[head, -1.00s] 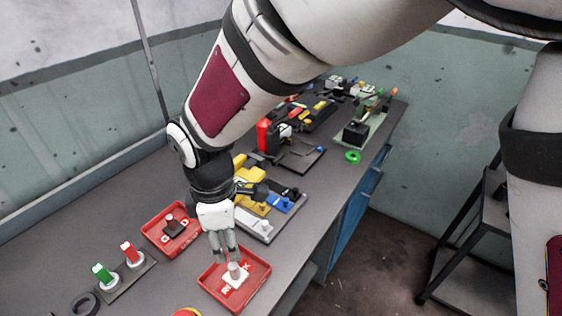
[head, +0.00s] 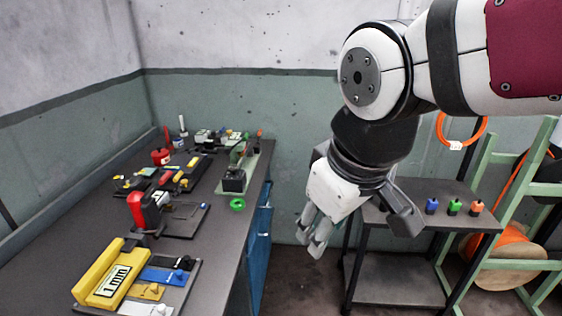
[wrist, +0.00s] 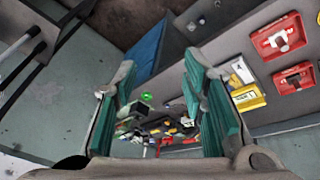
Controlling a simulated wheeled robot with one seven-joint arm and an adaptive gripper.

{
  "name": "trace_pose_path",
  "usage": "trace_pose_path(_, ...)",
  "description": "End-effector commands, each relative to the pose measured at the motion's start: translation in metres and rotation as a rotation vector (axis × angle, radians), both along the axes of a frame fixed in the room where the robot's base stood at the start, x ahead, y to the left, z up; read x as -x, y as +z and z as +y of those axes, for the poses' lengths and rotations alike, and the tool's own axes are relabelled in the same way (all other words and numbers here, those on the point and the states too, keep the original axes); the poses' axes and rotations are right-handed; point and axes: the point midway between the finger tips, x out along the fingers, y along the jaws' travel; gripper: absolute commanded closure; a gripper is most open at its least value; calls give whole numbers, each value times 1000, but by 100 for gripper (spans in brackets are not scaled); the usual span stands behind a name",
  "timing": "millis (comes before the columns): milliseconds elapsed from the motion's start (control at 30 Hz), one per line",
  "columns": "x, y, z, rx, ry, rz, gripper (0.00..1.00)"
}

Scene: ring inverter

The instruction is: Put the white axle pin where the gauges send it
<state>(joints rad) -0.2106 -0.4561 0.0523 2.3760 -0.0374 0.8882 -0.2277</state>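My gripper (head: 312,238) is raised in the air to the right of the bench. In the wrist view its teal finger pads stand wide apart with nothing between them. A red tray (wrist: 299,26) shows at the upper right of the wrist view with a white piece (wrist: 279,40) in it, which looks like the axle pin on its label. A second red tray (wrist: 279,83) beside it holds a dark piece. The yellow 1 mm gauge (head: 104,287) lies at the near end of the bench in the head view. Both trays are outside the head view.
A blue pad (head: 163,276) lies beside the yellow gauge. A red-and-black device (head: 145,212) and a green ring (head: 237,204) are farther along the bench. A dark cart (head: 467,215) carries blue, green and orange blocks. Open floor lies between bench and cart.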

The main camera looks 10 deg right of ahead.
Motion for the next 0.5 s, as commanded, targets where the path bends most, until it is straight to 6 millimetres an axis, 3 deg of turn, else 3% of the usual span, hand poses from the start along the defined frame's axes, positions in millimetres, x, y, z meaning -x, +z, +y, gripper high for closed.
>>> trace_pose_path(33, 12, 5, -19, -28, -100, -26, 61)
trace_pose_path(100, 26, 7, -37, -65, -222, -51, 61)
trace_pose_path(200, 43, 7, -55, -111, -355, -79, 61)
trace_pose_path(500, 60, 5, -69, -155, -483, -103, 61)
